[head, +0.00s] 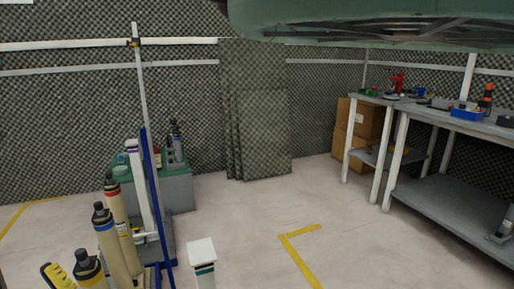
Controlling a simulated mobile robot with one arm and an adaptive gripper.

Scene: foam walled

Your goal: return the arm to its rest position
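My gripper is not in the head view, and no part that I can surely name as my arm shows. I cannot see how the arm is posed or whether the gripper holds anything.
Tall bottles (119,220) stand in a rack with a blue post (153,190) at the near left. A green-topped cabinet (177,187) is behind them. Grey workbenches (449,200) with tools line the right, beside cardboard boxes (359,119). A green body (370,20) hangs overhead.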

